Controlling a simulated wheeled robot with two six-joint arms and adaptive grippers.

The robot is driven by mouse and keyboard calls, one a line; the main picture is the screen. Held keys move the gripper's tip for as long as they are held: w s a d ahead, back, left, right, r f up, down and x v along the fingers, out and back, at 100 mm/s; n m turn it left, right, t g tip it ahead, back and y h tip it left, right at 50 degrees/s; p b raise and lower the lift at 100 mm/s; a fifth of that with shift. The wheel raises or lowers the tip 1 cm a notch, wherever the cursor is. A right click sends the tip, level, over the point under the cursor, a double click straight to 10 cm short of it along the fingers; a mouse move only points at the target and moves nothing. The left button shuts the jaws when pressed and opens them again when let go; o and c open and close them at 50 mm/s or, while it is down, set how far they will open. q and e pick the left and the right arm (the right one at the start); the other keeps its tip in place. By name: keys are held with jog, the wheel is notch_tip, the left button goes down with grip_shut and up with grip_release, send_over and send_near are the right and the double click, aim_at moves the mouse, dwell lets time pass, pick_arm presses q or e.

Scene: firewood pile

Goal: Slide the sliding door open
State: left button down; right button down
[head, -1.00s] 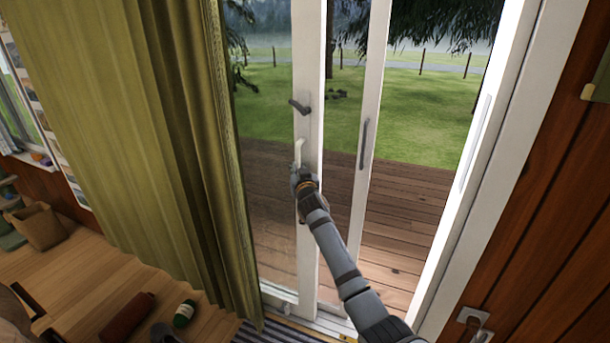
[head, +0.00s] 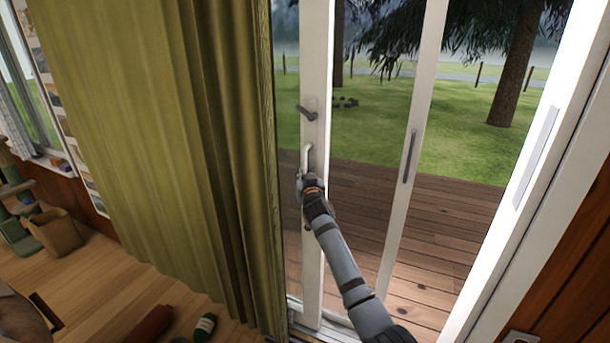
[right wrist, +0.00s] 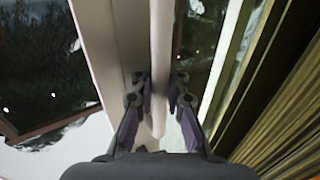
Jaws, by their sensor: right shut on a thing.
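The sliding door's white stile (head: 314,75) stands near the middle of the head view, its glass partly hidden behind the curtain. A pale vertical pull handle (head: 308,155) is on the stile, below a dark lever (head: 306,113). My right gripper (head: 306,182) is shut on the lower part of the pull handle. In the right wrist view the pale handle bar (right wrist: 160,45) runs between the fingers of my right gripper (right wrist: 160,98). To the right of the stile is an opening onto the deck. My left gripper is not in view.
A green curtain (head: 165,130) hangs just left of the stile. A second white upright (head: 420,100) with a dark handle (head: 410,157) stands to the right. A green bottle (head: 204,326) and a dark red roll (head: 150,325) lie at the lower left. The wooden deck (head: 400,260) outside is clear.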

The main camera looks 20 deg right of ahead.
jog(key=c, duration=1.8)
grip_release()
jog(key=shift+a+f, duration=0.25)
jog(key=shift+f, duration=0.25)
jog(key=o, duration=0.5)
jog(key=shift+a+r, duration=0.3)
jog(key=shift+r, duration=0.05)
jog(key=shift+c, duration=0.2)
jog(key=v, duration=1.2)
jog(key=shift+d, duration=0.15)
jog(key=shift+s, duration=0.1)
